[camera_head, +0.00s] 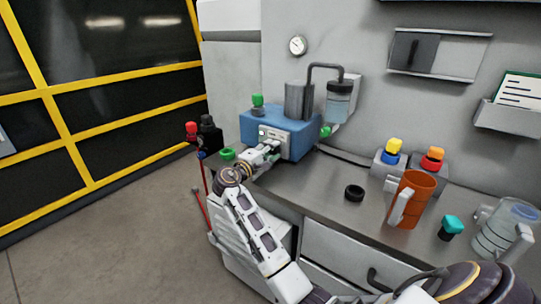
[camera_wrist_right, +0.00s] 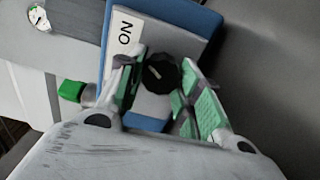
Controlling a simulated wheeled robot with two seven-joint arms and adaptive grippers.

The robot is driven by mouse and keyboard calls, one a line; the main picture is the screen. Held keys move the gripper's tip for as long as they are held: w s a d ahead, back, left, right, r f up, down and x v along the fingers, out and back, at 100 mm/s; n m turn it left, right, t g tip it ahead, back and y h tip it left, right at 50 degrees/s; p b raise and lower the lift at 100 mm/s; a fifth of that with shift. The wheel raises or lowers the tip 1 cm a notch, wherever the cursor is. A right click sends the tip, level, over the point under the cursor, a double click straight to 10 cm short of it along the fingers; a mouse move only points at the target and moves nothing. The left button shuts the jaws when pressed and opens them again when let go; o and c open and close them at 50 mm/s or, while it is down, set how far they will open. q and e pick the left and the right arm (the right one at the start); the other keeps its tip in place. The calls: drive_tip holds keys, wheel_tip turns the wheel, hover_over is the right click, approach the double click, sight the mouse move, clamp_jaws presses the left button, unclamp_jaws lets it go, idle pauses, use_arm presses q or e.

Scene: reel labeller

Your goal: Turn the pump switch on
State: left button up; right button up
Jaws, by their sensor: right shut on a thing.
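The blue pump unit (camera_head: 300,122) stands on the grey counter, with a light switch panel on its front. My right gripper (camera_head: 270,150) is at the front of the pump. In the wrist view its green-padded fingers (camera_wrist_right: 163,82) are on both sides of the knob and shut on it. In the head view the fingers partly hide the panel. My left gripper is not in view.
An orange jug (camera_head: 415,200), a black ring (camera_head: 354,193), a teal-capped bottle (camera_head: 451,228) and a clear jug (camera_head: 508,225) stand on the counter to the right. Red and black capped items (camera_head: 209,134) are left of the pump. The counter between pump and jug is mostly clear.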

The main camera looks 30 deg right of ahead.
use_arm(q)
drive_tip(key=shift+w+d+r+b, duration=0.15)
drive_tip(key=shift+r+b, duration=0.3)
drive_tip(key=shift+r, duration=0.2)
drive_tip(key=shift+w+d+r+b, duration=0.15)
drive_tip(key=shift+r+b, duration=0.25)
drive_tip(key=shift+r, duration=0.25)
use_arm(e)
drive_tip(key=shift+f+m, duration=0.1)
drive_tip(key=shift+m, duration=1.3)
drive_tip(key=o, duration=1)
drive_tip(key=shift+r, duration=0.2)
